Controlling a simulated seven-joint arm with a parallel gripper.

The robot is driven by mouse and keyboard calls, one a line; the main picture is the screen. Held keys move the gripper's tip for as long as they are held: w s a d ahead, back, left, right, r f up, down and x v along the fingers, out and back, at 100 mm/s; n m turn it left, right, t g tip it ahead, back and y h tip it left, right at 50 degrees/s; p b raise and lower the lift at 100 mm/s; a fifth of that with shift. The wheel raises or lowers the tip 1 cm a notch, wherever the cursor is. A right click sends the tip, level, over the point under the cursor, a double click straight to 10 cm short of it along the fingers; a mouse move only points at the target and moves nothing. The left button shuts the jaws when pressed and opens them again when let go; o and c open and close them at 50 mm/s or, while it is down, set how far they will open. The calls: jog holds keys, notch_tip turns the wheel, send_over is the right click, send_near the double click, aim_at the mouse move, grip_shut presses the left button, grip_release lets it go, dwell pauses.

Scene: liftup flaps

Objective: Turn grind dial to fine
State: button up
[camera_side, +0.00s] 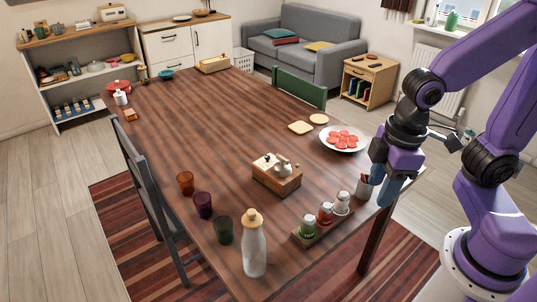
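A wooden box with a cream top and a small metal dome (276,177), which looks like the grinder, stands near the middle of the table's near half. A small dark knob shows on its top, but the grind dial and its markings are too small to tell. My gripper (388,193) points down at the table's right edge, to the right of the box and well apart from it. Its blue fingers overlap in this view, so their opening cannot be told. I see nothing held in it.
A cup of utensils (364,188) is close beside my gripper. A rack with three jars (325,222), a white bottle (254,245) and three coloured tumblers (203,206) stand around the box. A plate of red slices (343,139) lies behind. The table's far middle (210,115) is clear.

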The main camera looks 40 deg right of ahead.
jog(key=w+a+m+t, duration=0.1)
jog(key=w+a+m, duration=0.25)
jog(key=w, duration=0.85)
jog(key=m+t+h, duration=0.1)
jog(key=m+t, duration=0.2)
jog(key=m, duration=0.6)
send_over(267, 156)
jog(key=s+a, duration=0.1)
jog(key=s, duration=0.7)
notch_tip(267, 156, down, 6)
jog(key=x, duration=1.7)
jog(key=shift+w+r, duration=0.1)
grip_shut()
